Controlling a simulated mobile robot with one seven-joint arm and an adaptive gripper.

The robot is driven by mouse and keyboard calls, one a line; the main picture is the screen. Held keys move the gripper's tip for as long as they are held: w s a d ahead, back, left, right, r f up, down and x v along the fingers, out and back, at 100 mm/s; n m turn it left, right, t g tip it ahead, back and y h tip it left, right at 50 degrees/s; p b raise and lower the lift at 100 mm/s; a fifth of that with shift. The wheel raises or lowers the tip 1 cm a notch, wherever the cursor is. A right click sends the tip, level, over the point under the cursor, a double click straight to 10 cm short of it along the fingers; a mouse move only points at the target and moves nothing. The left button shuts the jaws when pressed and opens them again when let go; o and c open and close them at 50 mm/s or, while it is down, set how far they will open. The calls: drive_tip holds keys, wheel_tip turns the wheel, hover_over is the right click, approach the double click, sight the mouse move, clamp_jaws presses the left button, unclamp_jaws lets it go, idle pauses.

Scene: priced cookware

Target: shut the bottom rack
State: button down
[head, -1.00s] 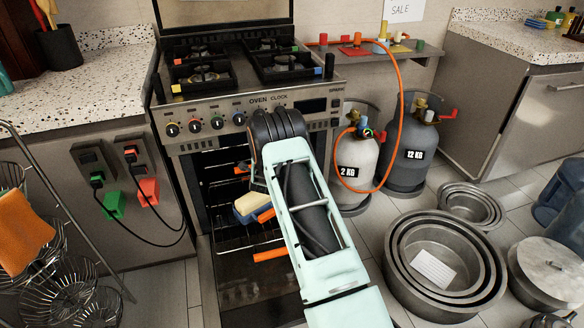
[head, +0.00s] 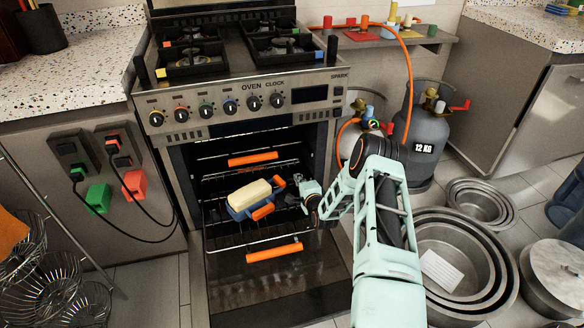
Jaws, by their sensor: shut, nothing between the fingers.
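The bottom rack (head: 258,240) is a wire rack pulled out of the oven over the lowered door, with an orange handle (head: 274,252) along its front. A blue dish with orange grips (head: 240,209) and a cream block (head: 249,194) in it sits in the oven opening, apparently on this rack. An upper rack with an orange handle (head: 252,158) sits further in. My gripper (head: 303,188) is shut and empty, just right of the dish and above and behind the bottom rack's handle. Contact with the dish or rack cannot be told.
The oven door (head: 275,285) lies folded down in front. Gas cylinders (head: 425,135) with an orange hose stand right of the oven. Nested round pans (head: 455,285) crowd the floor beside my arm. A wire stand (head: 40,270) stands at left.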

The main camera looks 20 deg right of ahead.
drive_tip(key=b, duration=0.4)
approach(288, 161)
drive_tip(key=w+f, duration=0.2)
drive_tip(key=w, duration=0.1)
drive_tip(key=w+f, duration=0.1)
drive_tip(key=shift+w+d, duration=0.1)
drive_tip(key=shift+w, duration=0.2)
drive_tip(key=shift+w+r, duration=0.15)
drive_tip(key=shift+w, duration=0.7)
drive_tip(key=shift+w+a, duration=0.2)
drive_tip(key=shift+w, duration=1.25)
drive_tip(key=shift+w+d, duration=0.25)
drive_tip(key=shift+w, duration=0.6)
drive_tip(key=shift+s, duration=0.1)
